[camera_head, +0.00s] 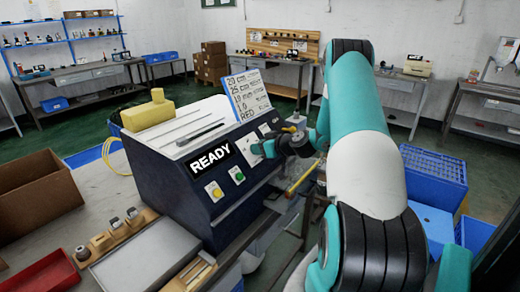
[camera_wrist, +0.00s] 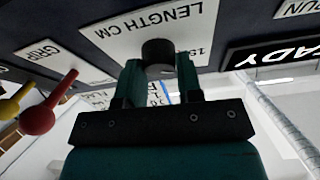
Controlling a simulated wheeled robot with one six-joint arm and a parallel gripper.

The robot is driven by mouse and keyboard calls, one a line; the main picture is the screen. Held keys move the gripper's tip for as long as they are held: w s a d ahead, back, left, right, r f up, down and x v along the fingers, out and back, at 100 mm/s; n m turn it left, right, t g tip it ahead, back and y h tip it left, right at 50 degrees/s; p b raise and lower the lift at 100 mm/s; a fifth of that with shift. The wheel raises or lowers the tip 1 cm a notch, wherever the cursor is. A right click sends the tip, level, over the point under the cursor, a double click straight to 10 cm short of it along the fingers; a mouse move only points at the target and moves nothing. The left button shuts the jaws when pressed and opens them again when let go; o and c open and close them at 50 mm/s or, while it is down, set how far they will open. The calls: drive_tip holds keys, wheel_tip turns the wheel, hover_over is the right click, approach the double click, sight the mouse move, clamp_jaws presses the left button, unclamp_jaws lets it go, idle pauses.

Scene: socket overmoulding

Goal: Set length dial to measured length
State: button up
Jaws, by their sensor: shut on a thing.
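The length dial (camera_wrist: 158,50) is a dark round knob on a white plate marked "LENGTH CM" (camera_wrist: 140,32), upside down in the wrist view. My gripper (camera_wrist: 160,68) has its two fingers on either side of the knob, shut on it. Part of a number, "19" or similar, shows at the plate's right edge; the dial's pointer and exact setting cannot be read. In the head view my gripper (camera_head: 272,148) is at the front panel of the dark blue machine (camera_head: 165,185), and it hides the knob. The machine's display (camera_head: 210,158) reads "READY".
A yellow button (camera_head: 214,191) and a green button (camera_head: 237,175) sit below the display. Red (camera_wrist: 38,120) and yellow (camera_wrist: 8,108) ball-ended levers stick out near the "GRIP" plate (camera_wrist: 42,50). A handwritten card (camera_head: 248,98) stands on the machine. A grey tray (camera_head: 140,262) lies in front.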

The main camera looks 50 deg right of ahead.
drive_tip(key=m+h+b, duration=0.1)
drive_tip(key=m, duration=0.1)
drive_tip(key=shift+f+m, duration=0.1)
drive_tip(key=shift+m, duration=0.3)
drive_tip(key=m+h, duration=0.1)
drive_tip(key=m, duration=0.3)
drive_tip(key=m+h, duration=0.1)
drive_tip(key=m+g, duration=0.1)
drive_tip(key=shift+r+m+p, duration=0.25)
drive_tip(key=shift+m+p, duration=0.05)
drive_tip(key=shift+m, duration=0.1)
drive_tip(key=shift+f+m+g+h+p, duration=0.1)
drive_tip(key=shift+m+g+h+p, duration=0.4)
drive_tip(key=shift+m, duration=0.8)
drive_tip(key=o, duration=0.9)
